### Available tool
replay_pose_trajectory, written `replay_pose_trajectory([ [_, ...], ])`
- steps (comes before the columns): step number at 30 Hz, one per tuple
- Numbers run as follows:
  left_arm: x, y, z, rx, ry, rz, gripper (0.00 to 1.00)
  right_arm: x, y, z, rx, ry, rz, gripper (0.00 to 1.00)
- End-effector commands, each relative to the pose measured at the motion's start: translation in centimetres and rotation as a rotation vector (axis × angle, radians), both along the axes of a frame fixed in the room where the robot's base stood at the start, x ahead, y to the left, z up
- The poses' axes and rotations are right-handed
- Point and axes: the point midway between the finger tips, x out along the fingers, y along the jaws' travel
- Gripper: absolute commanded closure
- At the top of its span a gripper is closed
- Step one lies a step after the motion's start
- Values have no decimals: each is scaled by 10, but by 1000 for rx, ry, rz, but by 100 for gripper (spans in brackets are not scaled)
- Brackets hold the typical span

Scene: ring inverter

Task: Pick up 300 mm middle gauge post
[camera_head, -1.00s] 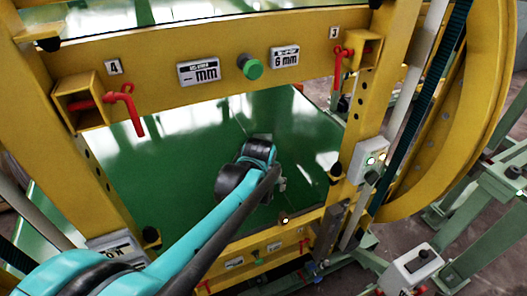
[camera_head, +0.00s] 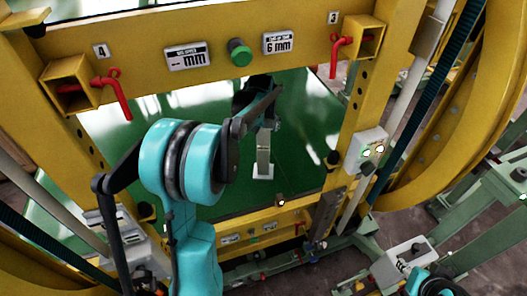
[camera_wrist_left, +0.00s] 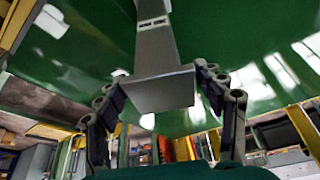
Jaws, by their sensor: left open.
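The gauge post (camera_head: 263,150) is a slim grey upright on the green panel (camera_head: 215,180) inside the yellow frame, with a pale square plate at its lower end. In the left wrist view the post (camera_wrist_left: 153,45) has a small label and a broad square plate near the camera. My left gripper (camera_head: 267,122) is at the post's upper end in the head view, mostly hidden by its own wrist. In the left wrist view its open fingers (camera_wrist_left: 161,72) stand on either side of the post and its plate. I cannot tell whether they touch it.
The yellow beam (camera_head: 140,65) crosses above, with a green knob (camera_head: 240,52) and red clamp handles (camera_head: 338,55) at its ends. A lower yellow rail (camera_head: 290,217) closes the opening. A switch box (camera_head: 366,148) sits on the right upright. Bare green panel surrounds the post.

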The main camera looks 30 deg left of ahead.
Motion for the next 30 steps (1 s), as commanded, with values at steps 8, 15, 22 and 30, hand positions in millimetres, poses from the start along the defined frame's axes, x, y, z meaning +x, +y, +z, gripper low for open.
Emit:
replay_pose_trajectory([
  [8,18,10,-25,0,0,0,31,0,0,-8,0,0,0,60],
  [15,27,14,-46,0,0,-1,31,0,0,-12,0,0,0,60],
  [22,27,13,-46,0,0,-1,36,0,0,-11,0,0,0,60],
  [30,27,13,-46,0,0,-1,100,0,0,-11,0,0,0,60],
])
